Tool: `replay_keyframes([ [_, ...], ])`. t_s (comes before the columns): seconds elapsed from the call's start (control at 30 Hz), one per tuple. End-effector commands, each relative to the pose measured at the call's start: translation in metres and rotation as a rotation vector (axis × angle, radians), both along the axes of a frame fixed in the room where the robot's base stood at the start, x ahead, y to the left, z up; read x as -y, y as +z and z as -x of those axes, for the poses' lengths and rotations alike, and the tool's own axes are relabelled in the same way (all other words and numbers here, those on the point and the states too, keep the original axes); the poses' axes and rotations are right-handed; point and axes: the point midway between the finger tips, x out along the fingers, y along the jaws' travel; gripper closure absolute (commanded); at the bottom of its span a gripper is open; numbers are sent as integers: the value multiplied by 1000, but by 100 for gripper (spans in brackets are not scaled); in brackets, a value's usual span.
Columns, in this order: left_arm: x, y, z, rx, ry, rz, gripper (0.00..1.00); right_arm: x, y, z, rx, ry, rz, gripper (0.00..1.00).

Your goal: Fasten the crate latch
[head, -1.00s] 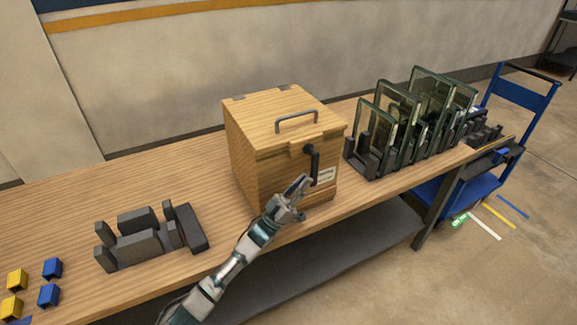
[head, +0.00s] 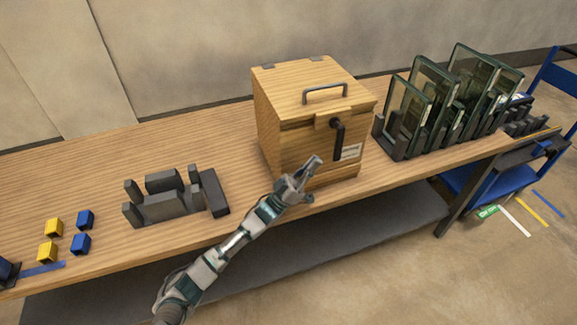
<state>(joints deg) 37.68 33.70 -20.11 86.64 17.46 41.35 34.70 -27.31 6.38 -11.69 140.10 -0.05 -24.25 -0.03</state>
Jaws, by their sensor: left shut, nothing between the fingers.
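The wooden crate (head: 290,135) stands on the workbench with its lid (head: 310,90) down and a metal handle on top. The dark crate latch (head: 338,140) is on the front face, near the top edge. Its lever hangs roughly straight down from a round pivot. My left gripper (head: 313,168) is in front of the crate's lower front, below and to the left of the lever. It is shut and empty, and appears apart from the latch. My right gripper is not in view.
Glass panels (head: 455,90) stand in dark racks right of the crate. A dark fixture (head: 165,205) and several small yellow and blue blocks (head: 82,243) sit on the left of the workbench (head: 80,180). A blue cart (head: 480,185) stands beyond the right end.

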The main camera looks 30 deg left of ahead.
Motion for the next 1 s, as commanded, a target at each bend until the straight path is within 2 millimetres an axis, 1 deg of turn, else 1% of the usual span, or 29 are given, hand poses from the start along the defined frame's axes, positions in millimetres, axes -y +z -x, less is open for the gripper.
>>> replay_keyframes([
  [0.03, -8, -1, 10, -1, 1, -3, 100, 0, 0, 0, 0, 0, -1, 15],
  [0.2, -31, 1, 39, 3, 0, -2, 100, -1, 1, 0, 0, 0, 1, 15],
  [0.4, -45, 1, 58, 2, 0, -1, 100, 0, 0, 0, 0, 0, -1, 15],
  [0.57, -49, 1, 62, 3, -1, 0, 100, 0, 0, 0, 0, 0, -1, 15],
  [1.0, -49, 3, 63, 6, 0, 0, 100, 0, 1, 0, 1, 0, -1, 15],
])
